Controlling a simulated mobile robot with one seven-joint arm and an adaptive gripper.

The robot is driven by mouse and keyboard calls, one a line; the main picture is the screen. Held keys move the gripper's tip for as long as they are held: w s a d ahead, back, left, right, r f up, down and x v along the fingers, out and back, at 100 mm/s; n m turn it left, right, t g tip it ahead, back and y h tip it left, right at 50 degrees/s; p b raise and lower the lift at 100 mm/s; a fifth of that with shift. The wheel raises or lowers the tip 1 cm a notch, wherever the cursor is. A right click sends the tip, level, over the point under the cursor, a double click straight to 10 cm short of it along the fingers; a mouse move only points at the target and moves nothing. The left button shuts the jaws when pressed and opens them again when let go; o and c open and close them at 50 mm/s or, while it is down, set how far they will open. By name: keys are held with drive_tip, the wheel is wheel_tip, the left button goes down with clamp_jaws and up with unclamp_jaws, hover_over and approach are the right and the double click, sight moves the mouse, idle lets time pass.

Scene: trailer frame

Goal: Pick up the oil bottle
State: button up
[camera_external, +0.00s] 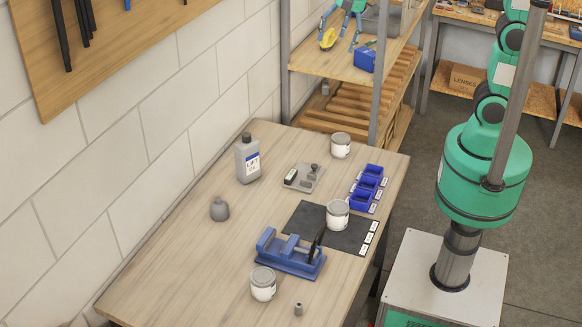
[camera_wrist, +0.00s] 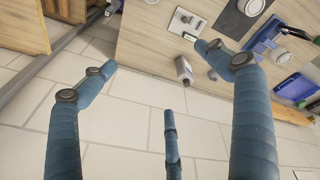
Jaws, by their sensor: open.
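The oil bottle is likely the grey bottle (camera_external: 248,160) with a white and blue label, upright near the wall side of the workbench in the external view. In the wrist view the bottle (camera_wrist: 184,71) is small, at the table edge beyond my fingers. My gripper (camera_wrist: 158,72) has three blue fingers spread wide, with nothing between them. It is well apart from the bottle.
A small grey round jar (camera_external: 219,209) stands near the bottle. The workbench (camera_external: 170,265) also holds cans, a metal plate (camera_external: 303,178), blue bins (camera_external: 367,188), a dark mat (camera_external: 300,220) and a blue vise (camera_external: 290,255). A block wall (camera_external: 150,120) runs close behind the bottle.

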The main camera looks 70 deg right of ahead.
drive_tip(key=w+a+f+n+g+p, duration=0.15)
drive_tip(key=w+a+n, duration=0.3)
drive_tip(key=w, duration=0.45)
drive_tip(key=n+g+p, duration=0.3)
drive_tip(key=n+p, duration=0.4)
drive_tip(key=n, duration=0.7)
hover_over(244, 134)
drive_tip(key=w, duration=0.1)
wheel_tip(244, 134, down, 22)
drive_tip(key=shift+w+d+r, duration=0.15)
drive_tip(key=shift+d, duration=0.2)
drive_tip(key=f, duration=0.5)
drive_tip(key=s+f+p, duration=0.1)
drive_tip(key=f, duration=0.2)
drive_tip(key=shift+a, duration=0.2)
drive_tip(key=shift+s+f, duration=0.1)
drive_tip(key=shift+f, duration=0.1)
drive_tip(key=shift+f, duration=0.15)
